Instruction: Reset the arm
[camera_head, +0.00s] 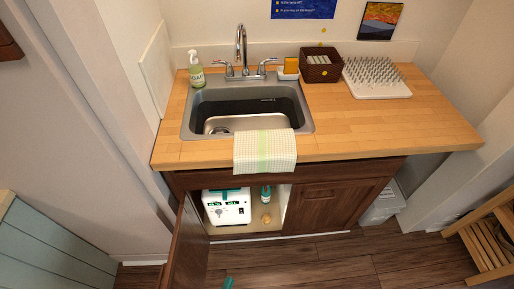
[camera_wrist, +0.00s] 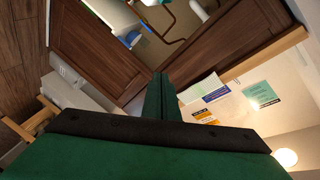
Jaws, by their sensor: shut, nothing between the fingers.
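My gripper (camera_wrist: 160,80) shows in the wrist view as two green fingers pressed together, with nothing between them. It points toward the wooden cabinet and is clear of it. In the head view only a small teal tip (camera_head: 228,283) shows at the bottom edge, likely part of my gripper; the arm itself is out of that view. The cabinet's left door (camera_head: 188,245) stands open and its right door (camera_head: 328,207) is shut.
Inside the cabinet stand a white machine (camera_head: 227,208) and a teal bottle (camera_head: 266,194). Above is a wooden counter (camera_head: 345,125) with a sink (camera_head: 190,120), a hanging towel (camera_head: 265,151), a basket (camera_head: 321,66) and a drying rack (camera_head: 376,90). A wooden rack (camera_head: 490,240) stands right. The floor between is clear.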

